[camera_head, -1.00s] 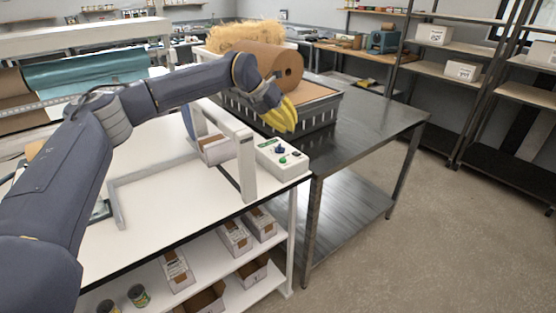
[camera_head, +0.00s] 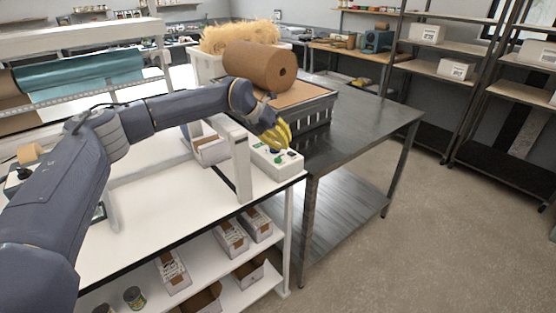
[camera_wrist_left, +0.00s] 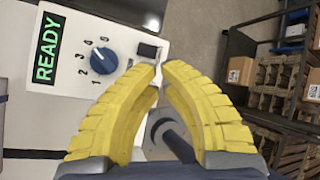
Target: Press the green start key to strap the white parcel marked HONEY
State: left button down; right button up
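The control box (camera_head: 270,172) sits at the right end of the white bench. Its green key (camera_head: 277,161) shows just below my left gripper's yellow fingertips (camera_head: 283,148). Contact cannot be told. In the left wrist view the fingertips (camera_wrist_left: 159,67) are together, with nothing seen held. That view shows a lit READY display (camera_wrist_left: 47,48), a blue dial (camera_wrist_left: 103,60) and a black key (camera_wrist_left: 148,50); the green key is not seen there. A white parcel (camera_head: 210,150) stands in the strapping arch (camera_head: 240,163); its marking is unreadable. My right gripper is out of view.
Right of the box is a dark metal table (camera_head: 365,125) bearing a grey crate (camera_head: 318,115) and a brown paper roll (camera_head: 255,66). The arch post stands close to the left of the control box. Open floor lies at the right.

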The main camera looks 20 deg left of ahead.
aim_at(278, 160)
pick_arm(q)
jog(key=shift+f, duration=1)
jog(key=c, duration=2.1)
grip_release()
grip_shut()
jog(key=shift+f, duration=0.25)
jog(key=shift+f, duration=0.2)
